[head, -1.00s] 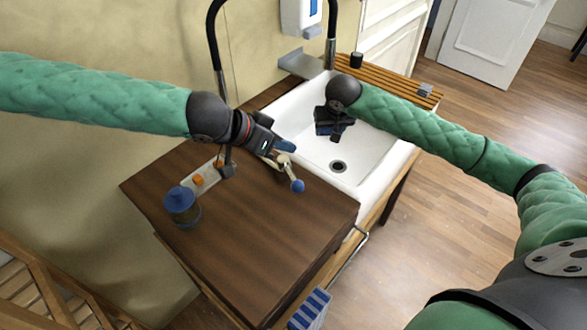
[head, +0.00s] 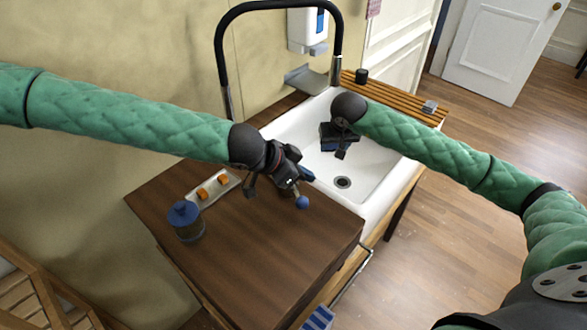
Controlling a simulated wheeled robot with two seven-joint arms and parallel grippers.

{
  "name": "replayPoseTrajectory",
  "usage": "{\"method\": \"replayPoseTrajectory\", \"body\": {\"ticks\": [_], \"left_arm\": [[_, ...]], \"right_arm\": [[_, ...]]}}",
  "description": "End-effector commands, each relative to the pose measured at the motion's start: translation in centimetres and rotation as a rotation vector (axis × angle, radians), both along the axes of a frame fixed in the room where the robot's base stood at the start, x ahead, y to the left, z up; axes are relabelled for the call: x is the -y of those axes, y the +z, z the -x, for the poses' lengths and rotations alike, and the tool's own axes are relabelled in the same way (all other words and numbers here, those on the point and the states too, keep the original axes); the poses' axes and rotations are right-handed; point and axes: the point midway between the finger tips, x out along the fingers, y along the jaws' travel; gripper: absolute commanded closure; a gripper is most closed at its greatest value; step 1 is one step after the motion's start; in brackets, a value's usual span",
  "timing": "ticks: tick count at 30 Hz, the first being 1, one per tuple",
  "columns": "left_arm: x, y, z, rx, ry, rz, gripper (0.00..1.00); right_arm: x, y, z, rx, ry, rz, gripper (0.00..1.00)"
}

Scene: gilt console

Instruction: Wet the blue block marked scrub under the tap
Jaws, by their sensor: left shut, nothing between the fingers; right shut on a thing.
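The tap is a black arched pipe (head: 278,6). Its right end hangs over the back of the white sink (head: 385,165); no water stream shows. A lever with a blue ball knob (head: 302,202) stands on the wooden counter left of the sink. My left gripper (head: 298,181) is shut and empty, right over the lever, hiding most of it; I cannot tell whether they touch. My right gripper (head: 340,142) points down inside the sink, shut on the blue block (head: 328,147). The block is mostly hidden, its marking unseen. It is below and near the spout end.
A blue-lidded jar (head: 186,222) and a pale strip with two orange pieces (head: 214,189) stand on the counter (head: 265,250). A soap dispenser (head: 307,30) is on the wall. A slatted wooden rack (head: 395,97) holds a black cup (head: 361,75) and a grey block (head: 429,107).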

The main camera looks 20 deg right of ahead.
Motion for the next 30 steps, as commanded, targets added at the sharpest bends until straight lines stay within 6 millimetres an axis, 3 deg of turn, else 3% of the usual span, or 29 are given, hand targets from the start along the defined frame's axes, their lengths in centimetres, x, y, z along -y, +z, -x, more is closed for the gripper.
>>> {"method": "replayPoseTrajectory", "body": {"ticks": [7, 18, 30], "left_arm": [[2.3, -2.3, -0.1, -0.002, 0.001, -0.001, 1.0], [-1.4, -3.2, 0.1, -0.002, 0.001, -0.001, 1.0], [-1.7, -3.3, 0.1, -0.001, 0.001, 0.0, 1.0]], "right_arm": [[0.0, 0.0, 0.0, 0.0, 0.0, 0.0, 0.67], [0.0, 0.0, 0.0, 0.0, 0.0, 0.0, 0.67], [0.0, 0.0, 0.0, 0.0, 0.0, 0.0, 0.67]]}}
